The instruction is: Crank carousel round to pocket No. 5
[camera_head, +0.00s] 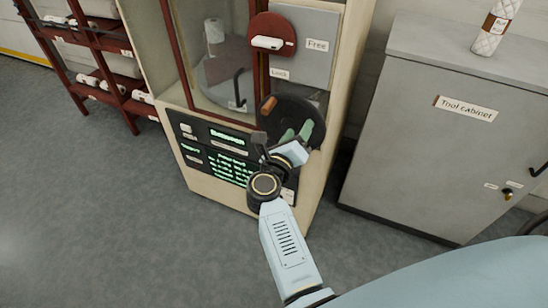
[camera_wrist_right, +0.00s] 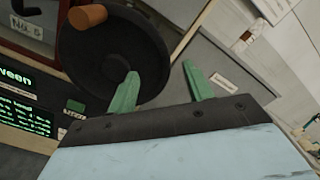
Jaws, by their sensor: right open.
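The dispenser's black crank wheel (camera_head: 279,112) is on the machine's front, with a brown knob (camera_head: 268,106) at its upper left. Both show in the wrist view: wheel (camera_wrist_right: 112,62), knob (camera_wrist_right: 87,17). My right gripper (camera_head: 297,131) is open in front of the wheel's lower right; its green fingers hold nothing, and the knob is apart from them. The carousel (camera_head: 225,67) is partly visible behind the window, with a white roll (camera_head: 214,32). A "No. 5" label (camera_wrist_right: 28,27) shows in the wrist view. My left gripper is out of view.
A red dial with a white handle (camera_head: 267,43) is above the crank, near "Free" (camera_head: 317,45) and "Lock" (camera_head: 280,73) labels. Displays (camera_head: 228,137) glow green; one word ends in "ween". A grey tool cabinet (camera_head: 430,140) stands right, a red rack (camera_head: 97,42) left.

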